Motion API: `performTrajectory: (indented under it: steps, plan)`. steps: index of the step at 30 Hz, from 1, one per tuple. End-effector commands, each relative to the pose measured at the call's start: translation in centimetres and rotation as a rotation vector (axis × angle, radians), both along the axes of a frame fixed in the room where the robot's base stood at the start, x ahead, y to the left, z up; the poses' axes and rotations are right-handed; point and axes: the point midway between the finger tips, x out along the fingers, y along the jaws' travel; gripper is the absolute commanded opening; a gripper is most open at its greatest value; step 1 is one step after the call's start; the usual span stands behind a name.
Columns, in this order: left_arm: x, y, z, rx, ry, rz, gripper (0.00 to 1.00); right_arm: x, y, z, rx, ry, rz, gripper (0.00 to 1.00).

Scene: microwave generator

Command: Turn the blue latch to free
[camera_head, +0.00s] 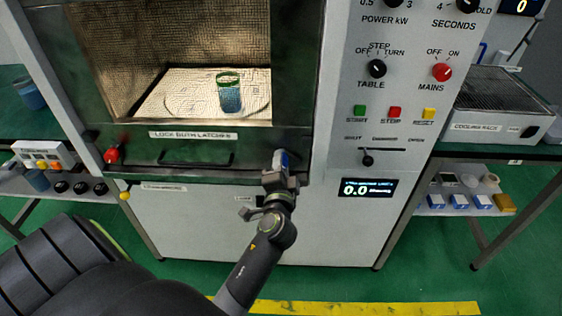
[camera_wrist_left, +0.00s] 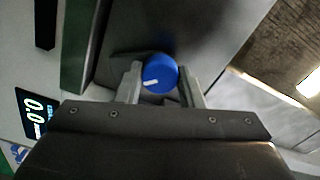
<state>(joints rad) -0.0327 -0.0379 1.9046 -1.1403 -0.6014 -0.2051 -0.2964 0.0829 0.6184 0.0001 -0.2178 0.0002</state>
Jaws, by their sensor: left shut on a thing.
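The blue latch (camera_wrist_left: 160,73) is a round blue knob with a white mark, in the middle of the left wrist view. In the head view the blue latch (camera_head: 281,160) shows in part at the lower right of the microwave door, mostly hidden by my gripper. My left gripper (camera_head: 281,178) is at the latch; in the left wrist view its two fingers (camera_wrist_left: 161,88) are shut on the knob, one on each side. A red latch (camera_head: 112,155) is at the door's lower left. My right gripper is not in view.
The microwave door (camera_head: 190,158) has a label reading "LOCK BOTH LATCHES". A cup (camera_head: 229,95) stands on the plate inside. A control panel (camera_head: 390,100) with knobs and buttons is to the right, above a display (camera_head: 367,187) reading 0.0. A cooling rack (camera_head: 496,120) stands further right.

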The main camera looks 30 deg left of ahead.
Motion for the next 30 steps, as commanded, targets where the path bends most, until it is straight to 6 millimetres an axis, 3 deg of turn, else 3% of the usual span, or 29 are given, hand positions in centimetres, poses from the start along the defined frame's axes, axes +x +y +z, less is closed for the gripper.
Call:
performTrajectory:
  steps: [12,28,29,30]
  plan:
    - [0.02,-0.03,-0.01,0.156,0.096,0.000,0.11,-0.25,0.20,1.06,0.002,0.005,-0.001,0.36]
    - [0.01,-0.01,-0.13,0.178,0.110,0.000,0.11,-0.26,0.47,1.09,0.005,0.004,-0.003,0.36]
    - [0.01,-0.01,-0.13,0.177,0.109,0.000,0.35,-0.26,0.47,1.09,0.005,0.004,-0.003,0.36]
    - [0.01,-0.01,-0.13,0.176,0.110,0.000,0.41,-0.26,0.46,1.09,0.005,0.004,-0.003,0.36]
